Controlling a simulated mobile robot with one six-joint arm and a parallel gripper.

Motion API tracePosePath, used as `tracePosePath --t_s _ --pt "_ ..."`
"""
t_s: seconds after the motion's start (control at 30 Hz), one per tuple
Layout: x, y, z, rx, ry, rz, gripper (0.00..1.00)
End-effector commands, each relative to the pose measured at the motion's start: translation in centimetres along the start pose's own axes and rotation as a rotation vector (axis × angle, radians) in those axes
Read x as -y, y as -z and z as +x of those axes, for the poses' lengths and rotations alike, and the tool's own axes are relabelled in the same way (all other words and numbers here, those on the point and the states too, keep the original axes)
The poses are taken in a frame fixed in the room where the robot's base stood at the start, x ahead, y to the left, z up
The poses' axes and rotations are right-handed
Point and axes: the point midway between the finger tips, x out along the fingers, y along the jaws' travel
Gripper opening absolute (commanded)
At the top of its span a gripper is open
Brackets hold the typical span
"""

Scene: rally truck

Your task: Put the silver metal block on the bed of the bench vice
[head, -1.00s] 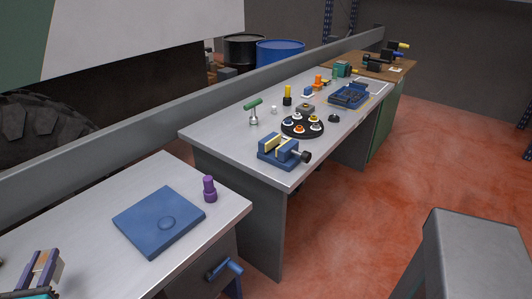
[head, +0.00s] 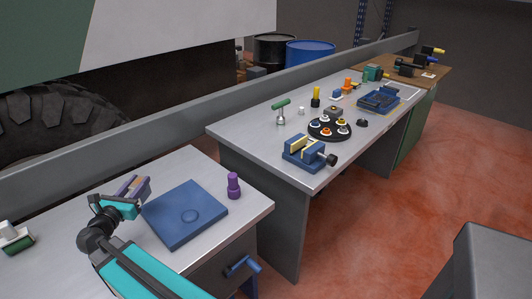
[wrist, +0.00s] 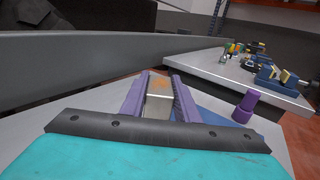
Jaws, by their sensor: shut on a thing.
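The silver metal block (wrist: 158,106) sits between the two purple fingers of my gripper (wrist: 157,84) in the wrist view. In the head view my gripper (head: 131,187) is shut on the block, to the left of a blue plate on the near bench; the block itself is mostly hidden there. The bench vice (head: 303,155), blue with pale yellow jaw faces and a black handle knob, stands at the near edge of the far bench. Its jaws are apart with a gap between. The vice also shows at the right of the wrist view (wrist: 269,76).
The blue plate (head: 185,215) and a purple peg-like piece (head: 233,186) are on the near bench. A black round holder (head: 330,130) and a green-handled tool (head: 281,110) stand beyond the vice. A gap separates the benches. A grey rail (head: 200,115) runs behind them.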

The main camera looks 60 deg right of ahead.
Motion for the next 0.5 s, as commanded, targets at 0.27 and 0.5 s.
tracePosePath --t_s 0.27,0.5 --pt "4.8 -1.4 7.4 -0.001 0.091 0.003 0.00" --pt "9.7 -2.7 13.1 -0.002 0.166 0.007 0.00"
